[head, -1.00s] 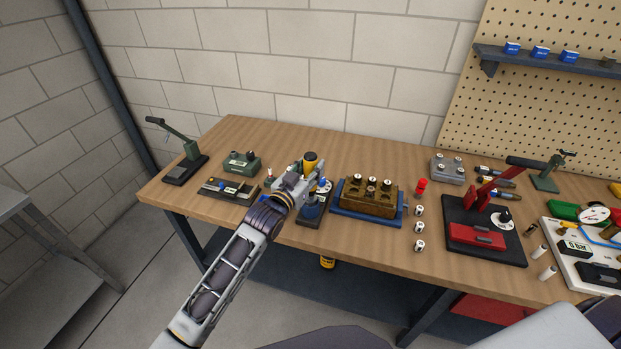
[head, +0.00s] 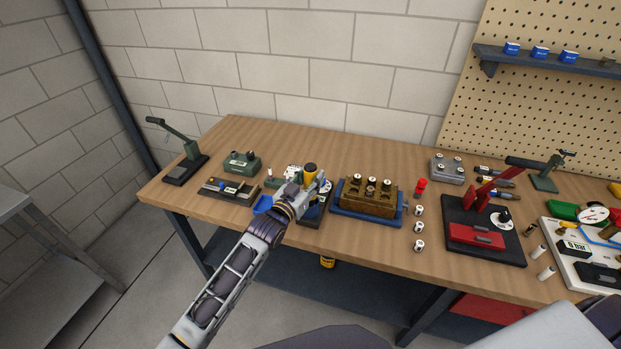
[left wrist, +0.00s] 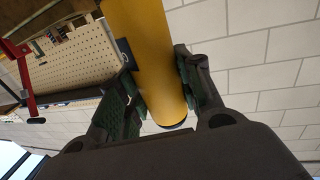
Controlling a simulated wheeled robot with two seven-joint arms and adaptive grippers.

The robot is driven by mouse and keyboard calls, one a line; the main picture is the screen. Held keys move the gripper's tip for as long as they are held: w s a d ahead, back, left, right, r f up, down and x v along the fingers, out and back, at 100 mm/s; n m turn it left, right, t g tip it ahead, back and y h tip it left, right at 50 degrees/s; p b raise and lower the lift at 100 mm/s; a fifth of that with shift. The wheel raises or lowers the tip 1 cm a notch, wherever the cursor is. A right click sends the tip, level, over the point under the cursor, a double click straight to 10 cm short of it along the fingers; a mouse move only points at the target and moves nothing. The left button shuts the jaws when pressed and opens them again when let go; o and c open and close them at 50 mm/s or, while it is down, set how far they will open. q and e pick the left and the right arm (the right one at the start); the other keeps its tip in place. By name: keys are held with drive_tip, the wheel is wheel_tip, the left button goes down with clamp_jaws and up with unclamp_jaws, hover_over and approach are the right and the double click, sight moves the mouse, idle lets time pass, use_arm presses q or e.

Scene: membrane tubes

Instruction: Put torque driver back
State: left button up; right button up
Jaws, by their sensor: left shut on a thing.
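The torque driver (head: 310,171), a yellow cylinder with a dark top, stands roughly upright in my left gripper (head: 308,185). In the left wrist view its yellow body (left wrist: 150,60) lies between the two green-padded fingers, and the gripper (left wrist: 158,98) is shut on it. In the head view the driver is over a small dark stand (head: 311,219) at the table's front left. My gripper hides the driver's lower end, so I cannot tell whether it touches the stand. My right gripper is not in view.
Close right of the gripper is a brass block (head: 368,200) on a blue tray (head: 366,215). A blue bin (head: 263,204) and a green-grey fixture (head: 241,164) are to the left. A red-handled press (head: 480,237) stands farther right.

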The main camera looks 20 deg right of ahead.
use_arm(q)
drive_tip(key=o, duration=1.2)
drive_tip(key=shift+f, duration=0.1)
drive_tip(key=shift+o, duration=0.2)
drive_tip(key=b+v, duration=0.1)
drive_tip(key=v, duration=1.1)
idle(0.5)
